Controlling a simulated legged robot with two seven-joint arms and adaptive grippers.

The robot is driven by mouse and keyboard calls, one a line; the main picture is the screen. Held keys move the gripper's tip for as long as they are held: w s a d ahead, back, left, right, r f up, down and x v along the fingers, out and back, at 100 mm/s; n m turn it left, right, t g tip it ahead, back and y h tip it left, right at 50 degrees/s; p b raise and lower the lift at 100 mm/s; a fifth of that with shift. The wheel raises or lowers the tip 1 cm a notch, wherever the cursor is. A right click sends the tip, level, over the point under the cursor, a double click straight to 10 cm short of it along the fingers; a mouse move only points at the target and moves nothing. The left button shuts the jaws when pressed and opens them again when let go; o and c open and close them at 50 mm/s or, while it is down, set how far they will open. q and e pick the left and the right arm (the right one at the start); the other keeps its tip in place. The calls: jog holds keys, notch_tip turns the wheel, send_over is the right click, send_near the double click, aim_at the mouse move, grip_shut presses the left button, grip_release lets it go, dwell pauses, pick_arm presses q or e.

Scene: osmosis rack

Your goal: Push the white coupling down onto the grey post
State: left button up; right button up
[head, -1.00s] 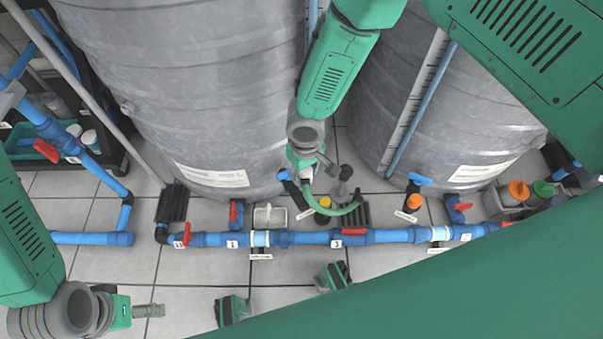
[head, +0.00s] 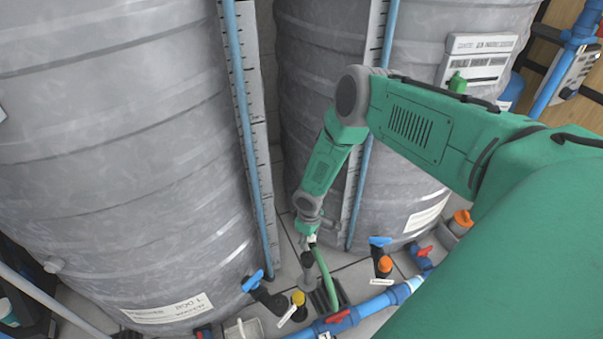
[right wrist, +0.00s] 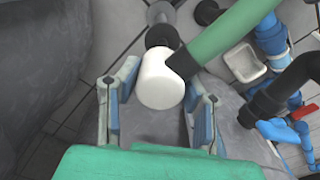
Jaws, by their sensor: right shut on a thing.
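The white coupling (right wrist: 160,80) sits between the fingers of my right gripper (right wrist: 160,105) in the right wrist view, and the gripper is shut on it. A green hose (right wrist: 228,40) joins its side through a dark elbow. A dark grey post (right wrist: 161,36) shows just beyond the coupling, roughly in line with it. I cannot tell whether they touch. In the head view my right gripper (head: 307,232) is low between the tanks, with the coupling (head: 312,240) small at its tip and the grey post (head: 307,262) below. My left gripper is out of view.
Large grey tanks (head: 110,130) and (head: 410,40) stand close on both sides of my right arm. Blue pipe (head: 375,305) with red-handled valves runs along the floor in front. A yellow-capped fitting (head: 298,299) and a blue-handled valve (head: 254,282) stand near the post.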

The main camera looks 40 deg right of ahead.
aim_at(308, 254)
jog(key=shift+a+r, duration=0.15)
jog(key=shift+a, duration=0.15)
jog(key=shift+d+f+b, duration=0.25)
jog(key=shift+f+b, duration=0.7)
jog(key=shift+f, duration=0.35)
notch_tip(308, 254, down, 3)
jog(key=b, duration=0.2)
jog(key=shift+a+f+b, duration=0.1)
jog(key=shift+a+b, duration=0.05)
jog(key=shift+b, duration=0.25)
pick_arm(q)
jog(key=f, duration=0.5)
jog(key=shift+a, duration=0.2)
pick_arm(e)
jog(key=shift+f, duration=0.1)
jog(key=shift+f, duration=0.25)
